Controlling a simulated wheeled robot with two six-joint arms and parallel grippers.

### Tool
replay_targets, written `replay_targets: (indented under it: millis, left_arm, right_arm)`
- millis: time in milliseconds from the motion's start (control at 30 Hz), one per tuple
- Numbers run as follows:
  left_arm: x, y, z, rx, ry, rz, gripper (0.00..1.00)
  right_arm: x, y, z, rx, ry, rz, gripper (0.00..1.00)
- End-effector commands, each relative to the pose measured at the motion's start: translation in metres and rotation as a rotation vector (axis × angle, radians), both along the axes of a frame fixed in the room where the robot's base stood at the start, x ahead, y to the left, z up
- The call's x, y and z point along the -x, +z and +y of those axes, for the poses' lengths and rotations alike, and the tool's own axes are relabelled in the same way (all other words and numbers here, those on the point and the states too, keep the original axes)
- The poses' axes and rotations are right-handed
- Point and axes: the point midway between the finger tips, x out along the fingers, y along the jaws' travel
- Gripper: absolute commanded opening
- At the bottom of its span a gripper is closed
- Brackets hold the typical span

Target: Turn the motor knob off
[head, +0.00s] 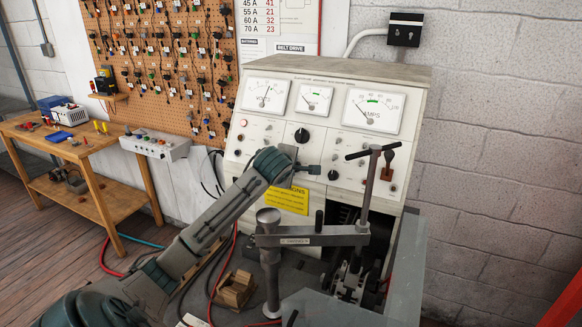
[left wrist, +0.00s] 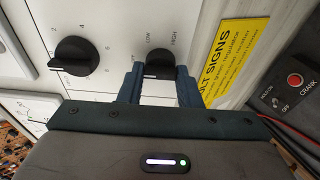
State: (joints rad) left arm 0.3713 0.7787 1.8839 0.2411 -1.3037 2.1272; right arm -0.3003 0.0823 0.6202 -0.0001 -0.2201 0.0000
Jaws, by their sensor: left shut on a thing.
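The motor knob (left wrist: 160,64) is a black rotary knob on the white control panel, with LOW and HIGH printed beside it in the left wrist view. My left gripper (left wrist: 160,84) is shut on it, one dark blue finger on each side. In the head view my left gripper (head: 314,169) is at the lower middle of the panel (head: 262,131), and it hides the knob there. The knob's pointer setting is hard to read. My right gripper is not in view.
A larger black knob (left wrist: 72,55) with numbers sits beside the held one. A yellow sign (head: 288,199) is below my gripper. A grey clamp arm with a T-handle (head: 366,190) stands to the right. A red crank button (left wrist: 294,80) shows in the left wrist view.

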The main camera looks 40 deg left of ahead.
Motion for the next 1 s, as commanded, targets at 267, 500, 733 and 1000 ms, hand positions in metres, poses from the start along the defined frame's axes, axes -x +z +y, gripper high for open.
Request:
replay_targets:
  millis: [267, 500, 733, 1000]
  left_arm:
    - [0.000, -0.002, -0.001, 0.004, -0.001, 0.004, 0.53]
    - [0.001, -0.001, 0.000, 0.000, 0.000, 0.001, 0.53]
    - [0.020, 0.010, -0.010, -0.004, -0.002, -0.001, 0.53]
    - [0.062, 0.036, -0.033, -0.004, -0.002, 0.001, 0.53]
  right_arm:
    - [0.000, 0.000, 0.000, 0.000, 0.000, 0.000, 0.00]
    - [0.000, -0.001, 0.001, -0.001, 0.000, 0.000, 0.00]
    - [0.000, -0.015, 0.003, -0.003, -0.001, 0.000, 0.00]
    - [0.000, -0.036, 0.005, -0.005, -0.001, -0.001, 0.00]
